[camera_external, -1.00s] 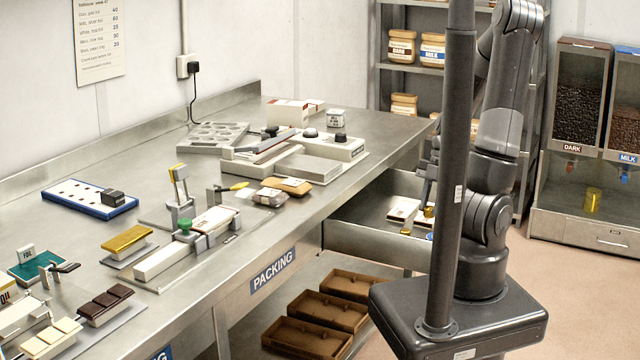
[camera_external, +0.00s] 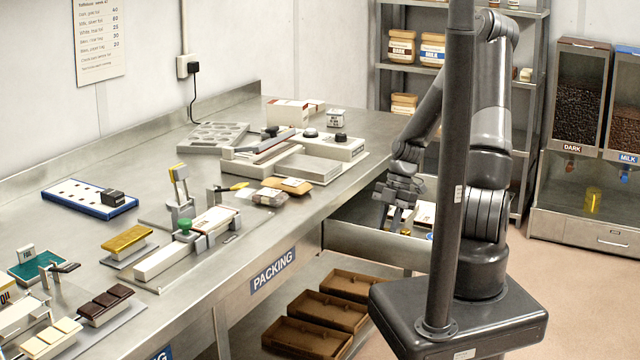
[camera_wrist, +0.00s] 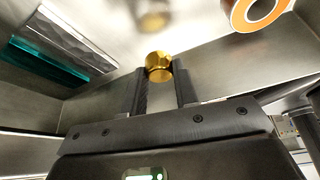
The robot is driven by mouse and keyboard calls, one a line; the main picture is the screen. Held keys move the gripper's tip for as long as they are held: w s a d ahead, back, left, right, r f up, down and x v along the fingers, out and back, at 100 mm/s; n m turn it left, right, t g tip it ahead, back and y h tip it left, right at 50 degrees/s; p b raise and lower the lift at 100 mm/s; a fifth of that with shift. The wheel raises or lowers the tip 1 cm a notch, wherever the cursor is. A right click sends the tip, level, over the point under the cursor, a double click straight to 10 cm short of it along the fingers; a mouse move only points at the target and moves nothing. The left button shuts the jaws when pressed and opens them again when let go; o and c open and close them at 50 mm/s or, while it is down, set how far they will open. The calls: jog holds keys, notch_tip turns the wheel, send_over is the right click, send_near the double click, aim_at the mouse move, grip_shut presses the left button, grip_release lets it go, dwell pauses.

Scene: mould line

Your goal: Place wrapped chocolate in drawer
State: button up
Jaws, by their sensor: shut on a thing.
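The wrapped chocolate (camera_wrist: 158,66) is a small gold-foil piece between the two fingertips of my gripper (camera_wrist: 160,78) in the wrist view. The fingers are shut on it. In the external view my gripper (camera_external: 397,212) points down into the open drawer (camera_external: 368,244) under the bench's right end. In the wrist view the drawer's bare metal floor shows beyond the chocolate, with a blurred gold reflection. I cannot tell whether the chocolate touches the floor.
In the external view a white box (camera_external: 426,213) shows beside my gripper. The steel bench (camera_external: 290,225) stands left; brown trays (camera_external: 305,338) sit below.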

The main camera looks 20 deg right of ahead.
jog(key=shift+f, duration=1.9)
jog(key=shift+f, duration=0.1)
jog(key=o, duration=0.9)
jog(key=shift+o, duration=0.2)
